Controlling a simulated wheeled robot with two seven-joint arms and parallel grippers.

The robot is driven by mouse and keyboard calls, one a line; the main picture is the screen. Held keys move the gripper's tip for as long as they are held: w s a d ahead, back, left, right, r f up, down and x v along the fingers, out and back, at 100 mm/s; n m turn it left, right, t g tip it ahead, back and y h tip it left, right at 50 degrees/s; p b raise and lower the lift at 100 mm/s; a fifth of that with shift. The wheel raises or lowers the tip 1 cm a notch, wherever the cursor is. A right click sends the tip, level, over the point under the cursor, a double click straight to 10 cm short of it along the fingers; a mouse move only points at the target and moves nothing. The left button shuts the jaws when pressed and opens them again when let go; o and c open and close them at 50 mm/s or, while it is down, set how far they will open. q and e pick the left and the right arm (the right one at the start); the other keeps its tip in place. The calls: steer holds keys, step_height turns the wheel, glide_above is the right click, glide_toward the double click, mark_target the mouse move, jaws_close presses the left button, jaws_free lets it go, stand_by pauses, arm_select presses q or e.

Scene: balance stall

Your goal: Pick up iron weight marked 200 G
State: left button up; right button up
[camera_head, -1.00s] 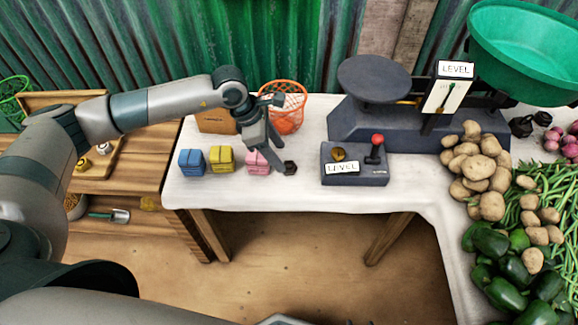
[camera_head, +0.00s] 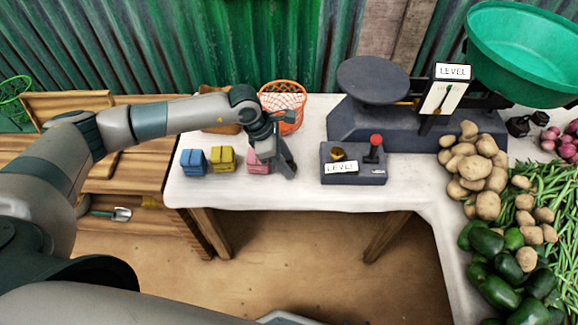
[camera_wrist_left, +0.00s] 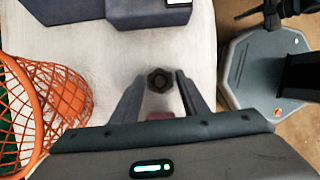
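My left gripper (camera_head: 286,167) is low over the white table, just right of the pink block. It is open in the left wrist view (camera_wrist_left: 160,76), with one finger on each side of a small dark hexagonal weight (camera_wrist_left: 160,80). Light tabletop shows between the weight and both fingers, so it is not gripped. No 200 G marking can be read on it. In the head view the gripper hides this weight. My right gripper is not seen.
Blue (camera_head: 193,162), yellow (camera_head: 223,159) and pink (camera_head: 258,162) blocks stand left of the gripper. An orange basket (camera_head: 283,97) is behind it. A dark lever box (camera_head: 353,176) and balance scale (camera_head: 375,122) stand to the right. Clear table lies between gripper and box.

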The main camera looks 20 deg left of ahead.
mark_target(294, 164)
arm_select(q)
steer(key=c, duration=0.8)
steer(key=shift+r, duration=0.15)
steer(key=shift+r, duration=0.5)
step_height(294, 164, up, 2)
steer(key=shift+w+r+b, duration=0.1)
steer(key=shift+r+b, duration=0.1)
steer(key=shift+b, duration=0.55)
steer(key=s+d+r+b, duration=0.1)
steer(key=s+d+r, duration=0.2)
steer(key=s+d, duration=0.1)
steer(key=s+d+r+b, duration=0.1)
steer(key=s+d+r, duration=0.3)
steer(key=shift+s+d+r, duration=0.15)
steer(key=shift+d+r, duration=0.05)
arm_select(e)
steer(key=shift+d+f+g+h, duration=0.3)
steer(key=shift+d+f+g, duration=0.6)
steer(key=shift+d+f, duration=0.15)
